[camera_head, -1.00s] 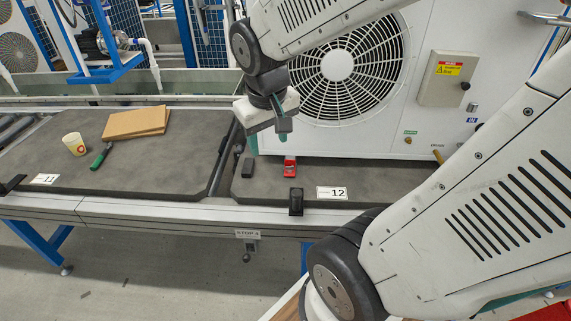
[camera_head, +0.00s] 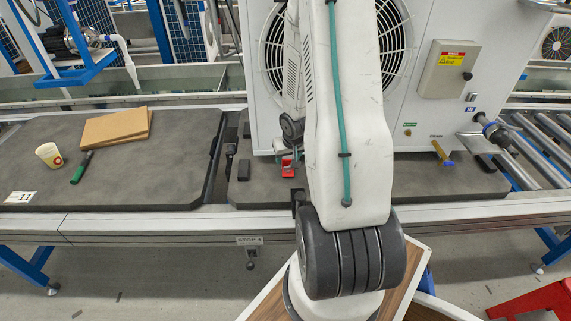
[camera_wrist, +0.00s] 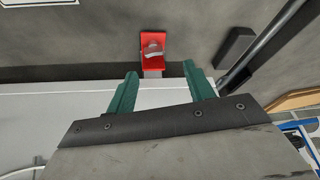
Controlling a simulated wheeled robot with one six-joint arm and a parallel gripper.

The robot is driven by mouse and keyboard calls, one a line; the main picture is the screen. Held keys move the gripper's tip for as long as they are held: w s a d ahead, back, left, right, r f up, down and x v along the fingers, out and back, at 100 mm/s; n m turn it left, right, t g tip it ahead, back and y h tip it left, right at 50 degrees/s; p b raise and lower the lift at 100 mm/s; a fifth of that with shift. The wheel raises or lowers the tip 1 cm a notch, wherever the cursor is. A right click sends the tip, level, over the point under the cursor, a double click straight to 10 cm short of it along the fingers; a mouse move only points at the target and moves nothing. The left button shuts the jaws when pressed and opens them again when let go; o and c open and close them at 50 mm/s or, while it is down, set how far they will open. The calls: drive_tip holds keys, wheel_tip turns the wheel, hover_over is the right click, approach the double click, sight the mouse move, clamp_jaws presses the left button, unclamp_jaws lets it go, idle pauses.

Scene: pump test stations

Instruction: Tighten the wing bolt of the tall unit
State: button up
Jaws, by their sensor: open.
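The tall unit (camera_head: 418,125) is a white cabinet with a large round fan grille, standing on a dark grey pallet. A small red block (camera_head: 288,167) sits at its foot. In the wrist view the red block (camera_wrist: 153,36) carries a pale, blurred piece that may be the wing bolt; its shape is unclear. My gripper (camera_wrist: 160,70) has two green fingers, open and empty, with the red block just beyond the fingertips and centred between them. In the head view my arm covers much of the cabinet and most of the gripper.
A black block (camera_wrist: 235,46) lies beside the red one. A yellow-handled valve (camera_head: 441,152) and a grey control box (camera_head: 447,68) are on the cabinet's right. The left pallet (camera_head: 150,178) holds cardboard (camera_head: 116,127), a cup (camera_head: 49,155) and a green-handled tool (camera_head: 82,168).

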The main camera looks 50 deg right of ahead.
sight(288, 167)
drive_tip(key=x, duration=0.4)
drive_tip(key=d+x, duration=0.1)
drive_tip(key=x, duration=0.1)
drive_tip(key=shift+s+d+f, duration=0.1)
drive_tip(key=shift+s+f, duration=0.1)
drive_tip(key=shift+f, duration=0.05)
drive_tip(key=shift+x, duration=0.8)
drive_tip(key=c, duration=1)
